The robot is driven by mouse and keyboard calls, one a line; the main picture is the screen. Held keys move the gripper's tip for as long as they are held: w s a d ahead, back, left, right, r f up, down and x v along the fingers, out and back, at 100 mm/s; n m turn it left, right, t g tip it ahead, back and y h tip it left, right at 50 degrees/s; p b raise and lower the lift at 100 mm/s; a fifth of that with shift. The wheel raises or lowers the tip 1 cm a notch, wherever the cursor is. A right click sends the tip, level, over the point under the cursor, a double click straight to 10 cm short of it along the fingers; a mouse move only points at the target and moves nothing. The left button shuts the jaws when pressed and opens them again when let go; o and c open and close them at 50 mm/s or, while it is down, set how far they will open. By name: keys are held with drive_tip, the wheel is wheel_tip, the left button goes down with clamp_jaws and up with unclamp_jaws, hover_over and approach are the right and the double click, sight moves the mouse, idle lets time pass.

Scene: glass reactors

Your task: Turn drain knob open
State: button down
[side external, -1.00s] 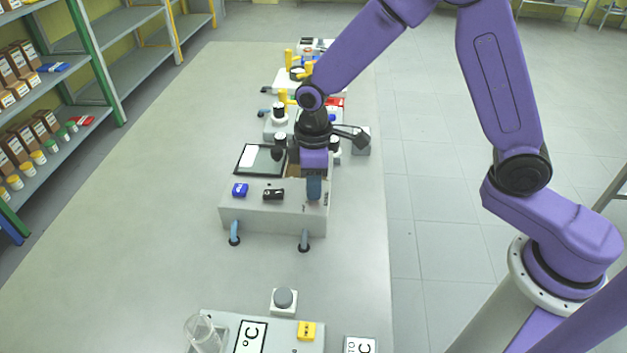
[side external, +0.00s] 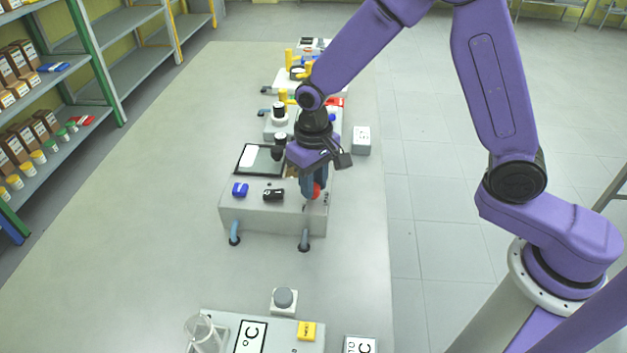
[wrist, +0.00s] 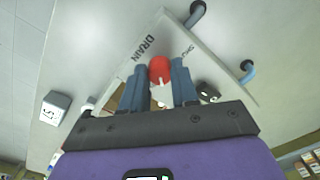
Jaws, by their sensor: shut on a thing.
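The red drain knob (side external: 316,191) is on the right end of the grey reactor box (side external: 262,215). In the wrist view the red knob (wrist: 160,69) sits between my blue fingers, beside the printed word DRAIN (wrist: 146,47). My gripper (side external: 314,187) points down over it and is shut on the knob; in the wrist view my gripper (wrist: 157,80) has one finger on each side of it. The fingers hide parts of the knob's sides, and its base is hard to see.
More apparatus stands behind. The bench (side external: 140,220) is clear to the left.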

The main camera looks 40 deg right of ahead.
sight(317, 189)
drive_tip(key=shift+w+r+m, duration=0.1)
drive_tip(key=shift+m, duration=0.5)
drive_tip(key=c, duration=0.8)
unclamp_jaws()
drive_tip(key=shift+c, duration=0.2)
wheel_tip(317, 189, up, 17)
drive_tip(key=shift+r, duration=0.2)
drive_tip(key=s+d+f+n, duration=0.2)
drive_tip(key=s+d+n, duration=0.2)
drive_tip(key=s, duration=0.4)
drive_tip(key=s+d+f+n, duration=0.3)
drive_tip(key=s+d+n, duration=0.1)
drive_tip(key=s, duration=0.5)
drive_tip(key=s+d+f+n, duration=0.2)
drive_tip(key=s+d+n, duration=0.2)
drive_tip(key=s, duration=0.5)
drive_tip(key=shift+s+d+f+n, duration=0.15)
drive_tip(key=shift+d+f+n, duration=0.15)
drive_tip(key=shift+d+n, duration=0.1)
